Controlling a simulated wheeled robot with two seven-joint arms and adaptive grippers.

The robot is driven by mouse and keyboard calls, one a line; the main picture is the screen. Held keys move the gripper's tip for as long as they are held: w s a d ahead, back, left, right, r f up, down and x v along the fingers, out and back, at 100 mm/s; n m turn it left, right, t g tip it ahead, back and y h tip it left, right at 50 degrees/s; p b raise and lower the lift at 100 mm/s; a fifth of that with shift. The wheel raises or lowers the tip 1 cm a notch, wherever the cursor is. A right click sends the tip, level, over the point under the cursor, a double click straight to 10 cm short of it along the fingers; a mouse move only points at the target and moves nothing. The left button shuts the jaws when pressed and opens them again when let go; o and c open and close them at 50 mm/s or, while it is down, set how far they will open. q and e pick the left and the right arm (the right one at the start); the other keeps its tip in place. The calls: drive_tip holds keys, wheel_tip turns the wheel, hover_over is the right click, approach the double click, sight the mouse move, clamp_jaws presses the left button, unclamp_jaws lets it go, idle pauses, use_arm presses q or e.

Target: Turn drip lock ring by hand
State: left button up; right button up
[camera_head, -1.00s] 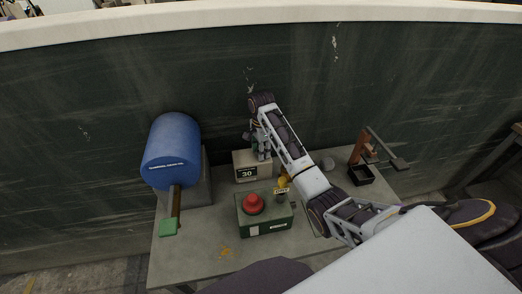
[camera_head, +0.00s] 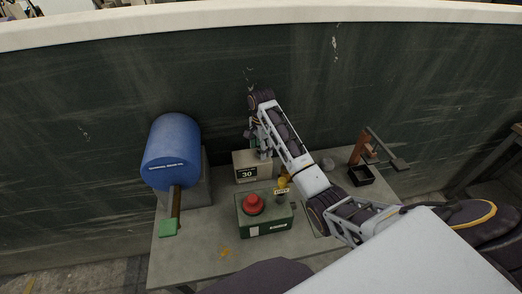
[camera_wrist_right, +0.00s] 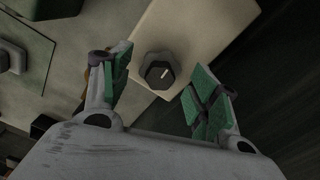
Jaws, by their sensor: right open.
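A dark round knob (camera_wrist_right: 160,73) with a faceted top, a pale mark and a grey collar stands on a beige box. The box, with a display reading 30 (camera_head: 247,174), is at the middle of the table; the knob is hidden behind my gripper in the head view. My right gripper (camera_head: 260,138) is over the back of this box. In the wrist view the right gripper (camera_wrist_right: 160,78) is open, its green-padded fingers either side of the knob, with gaps on both sides. I cannot tell contact. My left gripper is not in view.
A green box with a red button (camera_head: 253,204) stands in front, beside a yellow part (camera_head: 283,181). A blue drum (camera_head: 171,152) with a green-ended handle is at left. A black tray with a brown stand (camera_head: 361,175) is at right. A dark wall closes the back.

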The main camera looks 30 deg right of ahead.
drive_tip(key=shift+w+r, duration=0.1)
drive_tip(key=shift+r, duration=2.2)
wheel_tip(320, 180, up, 12)
idle(0.3)
idle(0.6)
